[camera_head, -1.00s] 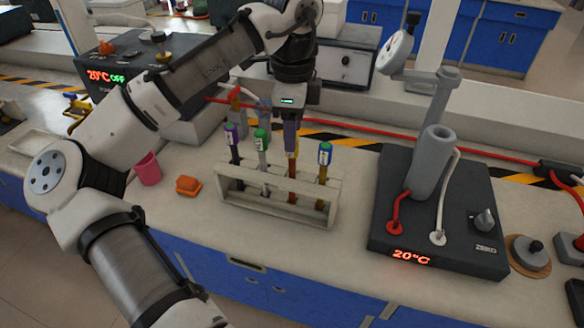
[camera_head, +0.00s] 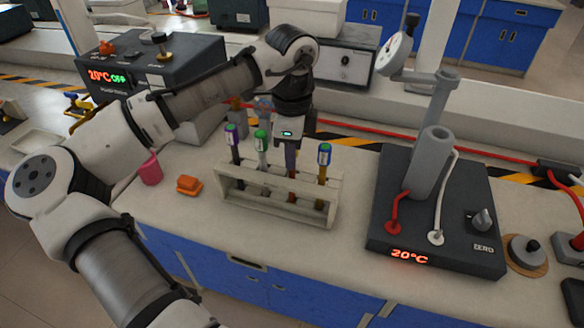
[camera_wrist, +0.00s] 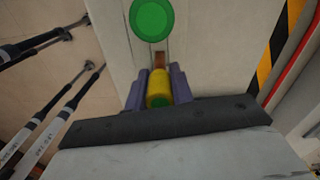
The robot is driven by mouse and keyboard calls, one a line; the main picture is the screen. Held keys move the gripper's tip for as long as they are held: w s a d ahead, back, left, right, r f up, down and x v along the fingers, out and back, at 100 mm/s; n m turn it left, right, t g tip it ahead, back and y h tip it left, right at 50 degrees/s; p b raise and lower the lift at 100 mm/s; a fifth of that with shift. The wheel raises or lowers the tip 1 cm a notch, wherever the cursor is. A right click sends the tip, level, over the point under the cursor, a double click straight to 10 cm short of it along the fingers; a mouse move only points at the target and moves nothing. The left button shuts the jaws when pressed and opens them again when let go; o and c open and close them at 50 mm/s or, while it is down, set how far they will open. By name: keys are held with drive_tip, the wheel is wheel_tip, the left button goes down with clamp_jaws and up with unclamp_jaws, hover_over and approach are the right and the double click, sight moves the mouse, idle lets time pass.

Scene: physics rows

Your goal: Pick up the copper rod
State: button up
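The copper rod (camera_head: 291,188) stands upright in the white rack, third from the left. Its yellow cap (camera_wrist: 159,89) shows in the wrist view between the purple fingers of my gripper (camera_wrist: 160,84). In the head view my gripper (camera_head: 290,156) points down over the rod, and its fingers hide the cap. One finger is on each side of the cap. I cannot tell whether they press on it. The rack (camera_head: 262,207) stands on the bench.
A purple-capped rod (camera_head: 234,150) and a green-capped rod (camera_head: 262,148) stand left of the copper rod, and a blue-capped rod (camera_head: 323,165) stands right. A black hotplate device (camera_head: 460,232) is at right.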

clamp_jaws()
drive_tip(key=shift+r, duration=0.15)
wheel_tip(320, 180, up, 20)
drive_tip(key=shift+p, duration=0.3)
unclamp_jaws()
clamp_jaws()
